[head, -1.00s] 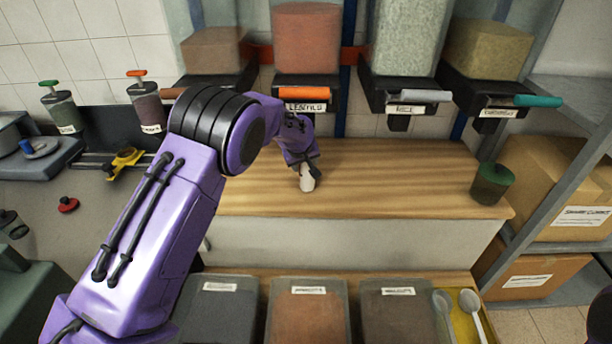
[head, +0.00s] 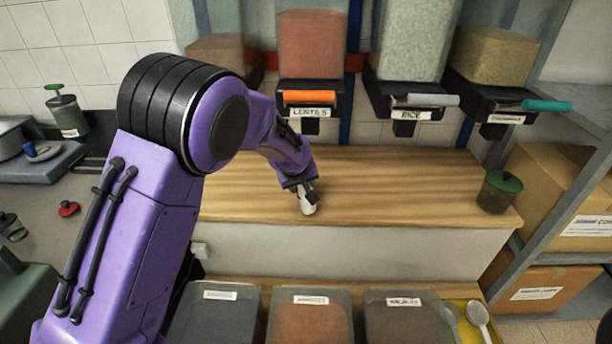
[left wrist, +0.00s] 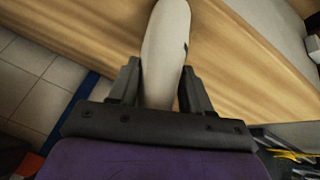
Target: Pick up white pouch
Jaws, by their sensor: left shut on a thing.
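The white pouch (head: 308,208) shows at the tip of my left gripper (head: 302,188), over the front part of the wooden counter (head: 400,190). In the left wrist view the pouch (left wrist: 166,50) is a pale, rounded, elongated shape between the two dark fingers of my left gripper (left wrist: 158,85), which is shut on it. The gripper hides the pouch's near end. I cannot tell whether the pouch touches the counter or is just above it. My right gripper is not in view.
Dispensers with an orange handle (head: 309,96), a grey handle (head: 432,100) and a teal handle (head: 546,105) hang behind the counter. A green-lidded jar (head: 498,192) stands at its right end. Open bins (head: 310,320) sit below the front edge. Cardboard boxes (head: 545,195) fill the right shelf.

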